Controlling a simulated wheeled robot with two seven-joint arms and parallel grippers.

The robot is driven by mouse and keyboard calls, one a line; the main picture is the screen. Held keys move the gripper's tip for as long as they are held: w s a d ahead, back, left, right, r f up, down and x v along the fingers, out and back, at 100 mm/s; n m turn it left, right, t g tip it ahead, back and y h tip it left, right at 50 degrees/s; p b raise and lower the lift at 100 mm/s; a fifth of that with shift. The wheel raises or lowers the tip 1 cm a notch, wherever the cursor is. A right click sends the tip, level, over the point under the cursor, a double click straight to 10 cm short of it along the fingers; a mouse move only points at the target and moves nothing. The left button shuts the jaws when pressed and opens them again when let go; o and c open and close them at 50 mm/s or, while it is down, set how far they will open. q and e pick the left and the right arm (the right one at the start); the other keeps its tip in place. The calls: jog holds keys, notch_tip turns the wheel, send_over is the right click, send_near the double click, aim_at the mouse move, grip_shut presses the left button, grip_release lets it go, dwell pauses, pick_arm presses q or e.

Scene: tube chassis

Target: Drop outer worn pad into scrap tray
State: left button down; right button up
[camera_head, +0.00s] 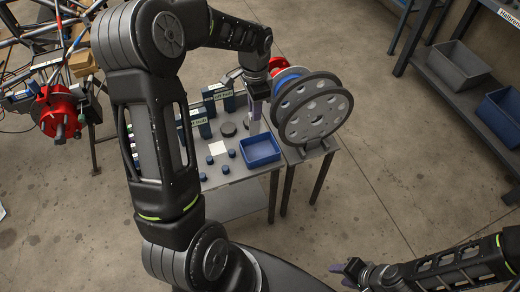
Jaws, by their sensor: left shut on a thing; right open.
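My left gripper (255,116) points down over the small table, just above the far edge of a blue open tray (262,161), which looks like the scrap tray. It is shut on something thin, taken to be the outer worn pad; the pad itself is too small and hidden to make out. The tray sits at the table's front right corner, and its visible floor looks empty. My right gripper (350,270) is open and empty, low at the bottom right, far from the table.
A grey disc rotor (313,115) stands on a stand right of the tray, close to my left gripper. Labelled boxes (200,121), dark round pieces (228,130), a white square (217,147) and several small blue caps share the table (236,172). A red hub (58,112) is at left.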

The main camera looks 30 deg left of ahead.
pick_arm(q)
jog(key=shift+f, duration=0.1)
notch_tip(320, 180, down, 6)
jog(key=b, duration=0.4)
jog(key=c, duration=1.3)
grip_release()
jog(key=shift+o, duration=0.2)
notch_tip(320, 180, up, 8)
jog(key=shift+d, duration=0.1)
